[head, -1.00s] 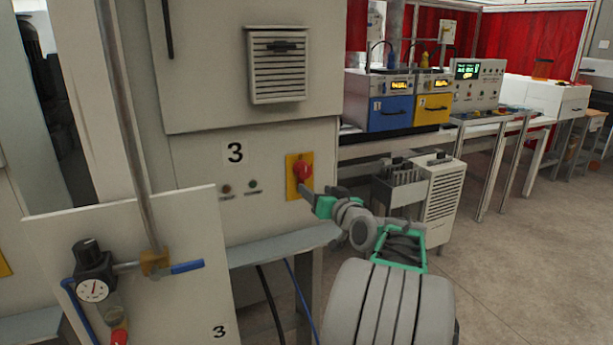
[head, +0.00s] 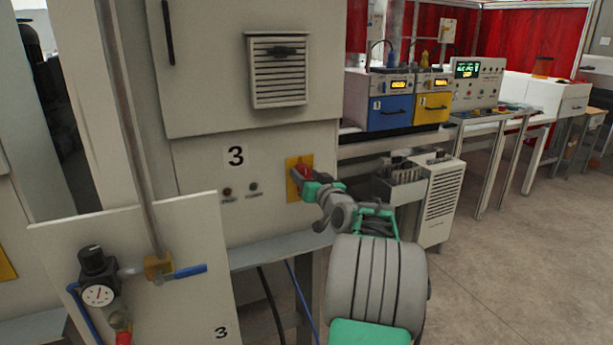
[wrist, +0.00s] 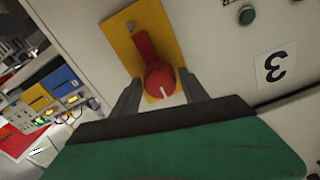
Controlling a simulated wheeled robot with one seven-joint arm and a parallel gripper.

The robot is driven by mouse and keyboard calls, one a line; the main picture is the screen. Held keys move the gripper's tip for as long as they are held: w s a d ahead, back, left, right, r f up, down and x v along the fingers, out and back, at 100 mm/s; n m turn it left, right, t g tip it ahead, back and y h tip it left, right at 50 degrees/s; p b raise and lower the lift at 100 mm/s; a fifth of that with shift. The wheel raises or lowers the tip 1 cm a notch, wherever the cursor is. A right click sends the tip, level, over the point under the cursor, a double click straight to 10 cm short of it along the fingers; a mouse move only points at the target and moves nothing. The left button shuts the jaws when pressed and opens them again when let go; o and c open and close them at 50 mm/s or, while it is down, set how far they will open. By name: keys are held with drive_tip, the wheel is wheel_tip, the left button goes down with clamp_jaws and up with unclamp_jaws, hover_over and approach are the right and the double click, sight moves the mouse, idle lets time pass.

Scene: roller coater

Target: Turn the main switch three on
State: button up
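In the wrist view the fingers of my gripper (wrist: 158,92) are apart, one on each side of the knob's near end. I cannot tell whether they touch it. The knob's long handle points up and left in that view, with a white mark at its near end.
Two small indicator buttons, one green (head: 253,187), sit left of the switch on the cabinet (head: 200,210). A panel (head: 190,240) with a gauge and blue-handled valve stands in front at left. Blue and yellow units (head: 390,113) stand on a bench at right.

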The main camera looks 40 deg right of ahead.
clamp_jaws()
idle(0.3)
drive_tip(key=shift+m, duration=0.4)
drive_tip(key=m+b, duration=0.1)
drive_tip(key=m, duration=0.2)
drive_tip(key=shift+f+m+b, duration=0.1)
drive_tip(key=shift+m+b, duration=0.2)
drive_tip(key=m, duration=0.4)
drive_tip(key=shift+m, duration=0.3)
drive_tip(key=m+p, duration=0.1)
drive_tip(key=m, duration=0.4)
drive_tip(key=shift+p, duration=0.3)
drive_tip(key=shift+m+p, duration=0.75)
drive_tip(key=shift+m, duration=1.25)
